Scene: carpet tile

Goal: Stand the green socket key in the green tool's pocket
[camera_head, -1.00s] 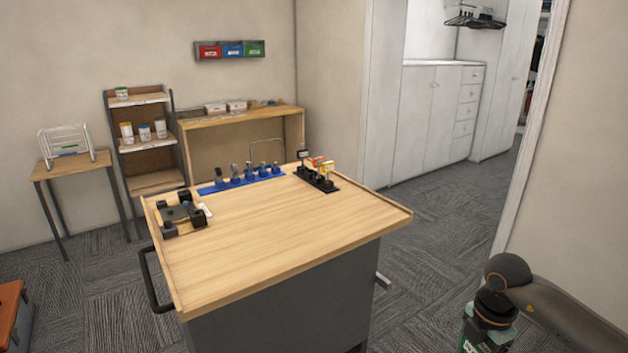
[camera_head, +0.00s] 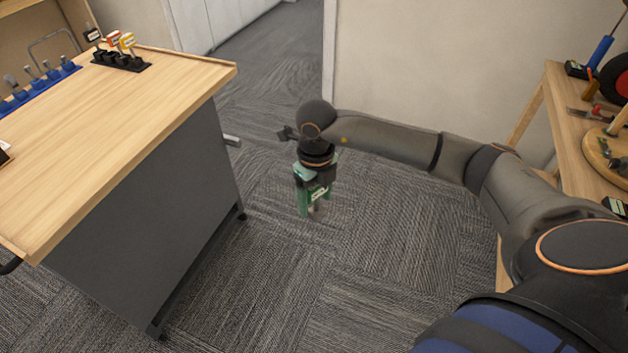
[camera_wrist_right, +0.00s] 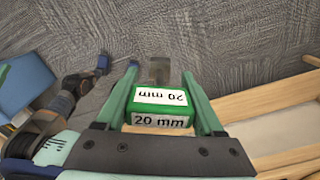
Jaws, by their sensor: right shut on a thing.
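My right gripper (camera_head: 313,208) hangs over the carpet to the right of the wooden-topped workbench, pointing down. It is shut on the green socket key (camera_wrist_right: 160,110). In the right wrist view the key's green block, with white "20 mm" labels, sits between the two green fingers (camera_wrist_right: 161,78), and its metal shaft (camera_wrist_right: 159,70) points away from the gripper. A black rack (camera_head: 121,62) stands at the far right corner of the workbench top (camera_head: 110,110). It holds a red-topped and a yellow-topped key; which pocket is the green tool's is too small to tell. My left gripper is out of view.
A blue rack (camera_head: 38,90) with several tools stands at the bench's back left. A wooden table (camera_head: 560,110) with tools is at the right, behind my right arm. Open carpet (camera_head: 270,270) lies between bench and table.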

